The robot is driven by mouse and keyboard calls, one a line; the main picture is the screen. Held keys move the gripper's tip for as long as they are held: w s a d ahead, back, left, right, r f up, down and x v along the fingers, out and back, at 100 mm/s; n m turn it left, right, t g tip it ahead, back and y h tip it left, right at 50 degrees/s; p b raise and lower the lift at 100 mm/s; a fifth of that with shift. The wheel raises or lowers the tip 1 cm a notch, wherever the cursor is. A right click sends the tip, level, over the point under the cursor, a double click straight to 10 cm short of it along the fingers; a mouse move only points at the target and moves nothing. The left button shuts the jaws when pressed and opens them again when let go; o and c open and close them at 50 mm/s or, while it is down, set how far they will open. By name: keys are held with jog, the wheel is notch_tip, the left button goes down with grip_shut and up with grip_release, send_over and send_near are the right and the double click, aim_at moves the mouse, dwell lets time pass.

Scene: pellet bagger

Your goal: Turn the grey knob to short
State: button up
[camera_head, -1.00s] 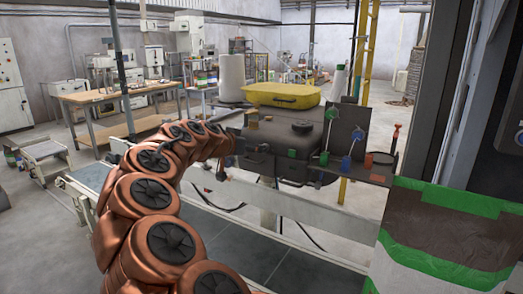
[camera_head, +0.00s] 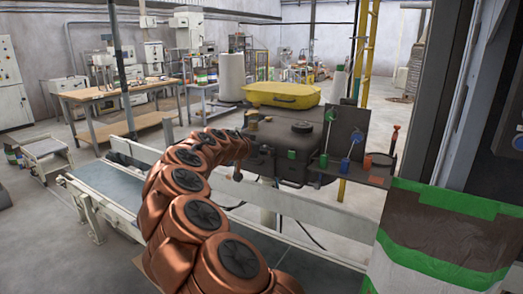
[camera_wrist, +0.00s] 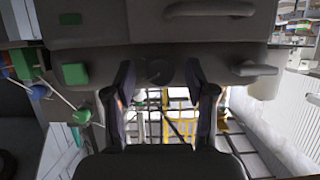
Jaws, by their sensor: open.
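The dark grey machine box (camera_head: 278,145) stands beyond my arm in the head view, and its face fills the upper part of the wrist view (camera_wrist: 110,50). My gripper (camera_wrist: 159,74) is open in the wrist view, its two dark fingers apart and pointing at the box. A small round dark grey knob (camera_wrist: 160,71) shows between the fingertips, close to them. I cannot tell whether they touch it, and its setting is not legible. In the head view my arm hides most of the gripper and the knob.
A yellow case (camera_head: 283,95) lies above the box. Green blocks (camera_wrist: 75,74) and levers sit at the left of the wrist view, near the fingers. A grey bar handle (camera_wrist: 255,69) is at right. A taped bag (camera_head: 440,240) stands at front right in the head view.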

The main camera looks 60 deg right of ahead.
grip_shut()
dwell(0.3)
jog(key=shift+f+b, duration=0.1)
jog(key=shift+b, duration=0.25)
jog(key=n+g+b, duration=0.1)
jog(key=n, duration=0.1)
jog(key=n+g+h+b, duration=0.1)
jog(key=n+g+b, duration=0.1)
jog(key=n, duration=0.1)
jog(key=n+g+b, duration=0.2)
jog(key=n, duration=0.1)
jog(key=shift+w+f+h, duration=0.1)
jog(key=shift+w+h, duration=0.15)
jog(key=shift+h, duration=0.15)
jog(key=shift+n, duration=0.3)
dwell(0.4)
